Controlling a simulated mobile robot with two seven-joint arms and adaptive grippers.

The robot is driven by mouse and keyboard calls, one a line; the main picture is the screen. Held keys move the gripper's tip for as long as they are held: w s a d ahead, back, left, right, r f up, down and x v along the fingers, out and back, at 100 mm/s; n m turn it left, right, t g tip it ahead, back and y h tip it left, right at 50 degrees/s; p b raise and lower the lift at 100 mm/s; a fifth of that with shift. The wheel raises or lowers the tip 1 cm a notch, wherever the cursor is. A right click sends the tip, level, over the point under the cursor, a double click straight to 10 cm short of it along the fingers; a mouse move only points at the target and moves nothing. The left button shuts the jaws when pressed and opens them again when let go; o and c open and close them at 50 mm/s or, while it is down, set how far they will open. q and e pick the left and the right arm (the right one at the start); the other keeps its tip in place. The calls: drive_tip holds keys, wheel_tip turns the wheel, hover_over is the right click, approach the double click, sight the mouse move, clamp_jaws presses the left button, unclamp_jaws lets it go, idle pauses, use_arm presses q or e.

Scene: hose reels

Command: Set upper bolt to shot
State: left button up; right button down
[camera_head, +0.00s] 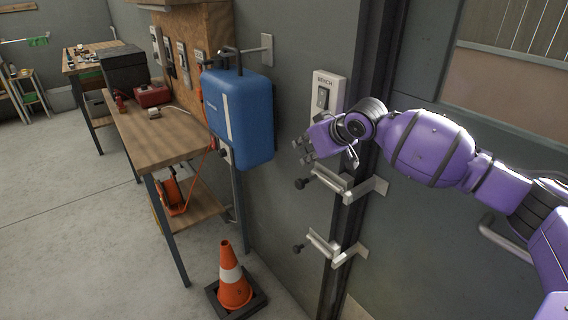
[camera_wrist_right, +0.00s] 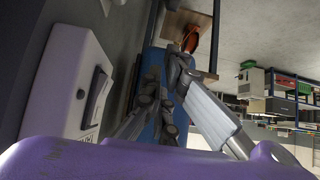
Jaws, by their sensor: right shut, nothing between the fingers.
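The upper bolt (camera_head: 330,180) is a pale metal bar with a dark round knob (camera_head: 302,183), at the door's edge beside the dark frame. A similar lower bolt (camera_head: 322,243) sits beneath it. My right gripper (camera_head: 301,151) is shut and empty, just above the upper bolt's knob and apart from it in the head view. I cannot tell for certain how far the upper bolt is slid. My left gripper is out of view.
A white switch box (camera_head: 328,90) marked BENCH is on the wall just above my right gripper. A blue hose reel (camera_head: 240,115) hangs to the left. A workbench (camera_head: 150,135) and an orange cone (camera_head: 233,277) stand further left and below.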

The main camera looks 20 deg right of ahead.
sight(308, 180)
drive_tip(key=shift+w+d+r, duration=0.15)
drive_tip(key=shift+r, duration=0.35)
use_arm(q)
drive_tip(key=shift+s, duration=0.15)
